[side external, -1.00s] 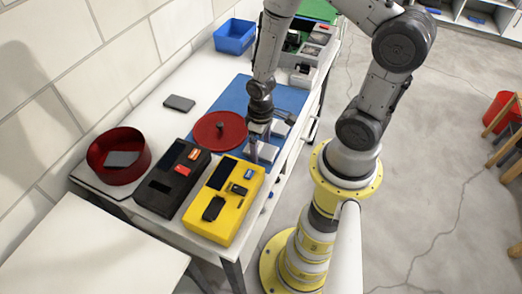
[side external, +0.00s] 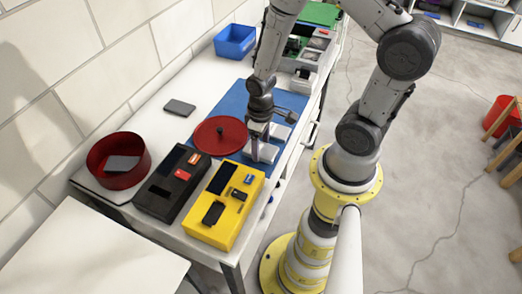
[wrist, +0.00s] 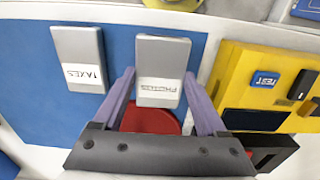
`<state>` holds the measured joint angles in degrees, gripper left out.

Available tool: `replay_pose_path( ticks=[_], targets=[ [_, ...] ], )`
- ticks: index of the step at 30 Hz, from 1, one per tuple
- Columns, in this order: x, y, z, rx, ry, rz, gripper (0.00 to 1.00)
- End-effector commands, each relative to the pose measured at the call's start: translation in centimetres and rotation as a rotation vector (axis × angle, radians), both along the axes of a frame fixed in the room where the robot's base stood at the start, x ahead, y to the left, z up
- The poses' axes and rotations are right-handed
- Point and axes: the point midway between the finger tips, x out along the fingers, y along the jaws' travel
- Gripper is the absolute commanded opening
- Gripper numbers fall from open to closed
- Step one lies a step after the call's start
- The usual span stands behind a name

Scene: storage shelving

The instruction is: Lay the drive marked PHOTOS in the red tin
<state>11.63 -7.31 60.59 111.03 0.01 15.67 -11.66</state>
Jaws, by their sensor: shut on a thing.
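The grey drive marked PHOTOS (wrist: 160,55) lies on the blue mat in the wrist view, its label upside down. My gripper (wrist: 160,76) is shut on it, one purple finger along each long side. In the side view my gripper (side external: 261,147) points down at this drive (side external: 264,154), partly hiding it. A similar drive marked TAXES (wrist: 80,62) lies beside it on the mat. The round red tin (side external: 104,178) stands open at the table's left end, with a dark grey drive (side external: 122,163) inside. Its apparent red lid (side external: 212,144) lies near my gripper.
A yellow case (side external: 211,236) and a black case (side external: 150,207), both with small items, stand between the mat (side external: 232,102) and the table's near end. Another dark drive (side external: 180,107) lies near the wall. A blue bin (side external: 235,41) stands farther back.

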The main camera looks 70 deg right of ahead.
Motion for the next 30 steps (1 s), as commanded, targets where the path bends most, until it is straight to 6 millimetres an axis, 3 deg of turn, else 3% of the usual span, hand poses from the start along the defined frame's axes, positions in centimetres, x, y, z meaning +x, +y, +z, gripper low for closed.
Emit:
replay_pose_path(
  ticks=[3,10,15,23,26,30],
  targets=[
    [0.2,0.0,2.6,-0.002,-0.007,0.000,0.05],
    [0.1,0.0,6.4,-0.001,-0.005,0.000,0.05],
    [0.0,0.0,7.7,0.000,-0.001,0.000,0.05],
    [-0.4,0.1,8.0,0.004,0.025,-0.056,0.05],
    [1.3,-0.2,9.4,0.002,0.014,-0.113,0.05],
    [5.2,0.1,11.6,0.000,0.006,-0.166,0.05]
  ],
)
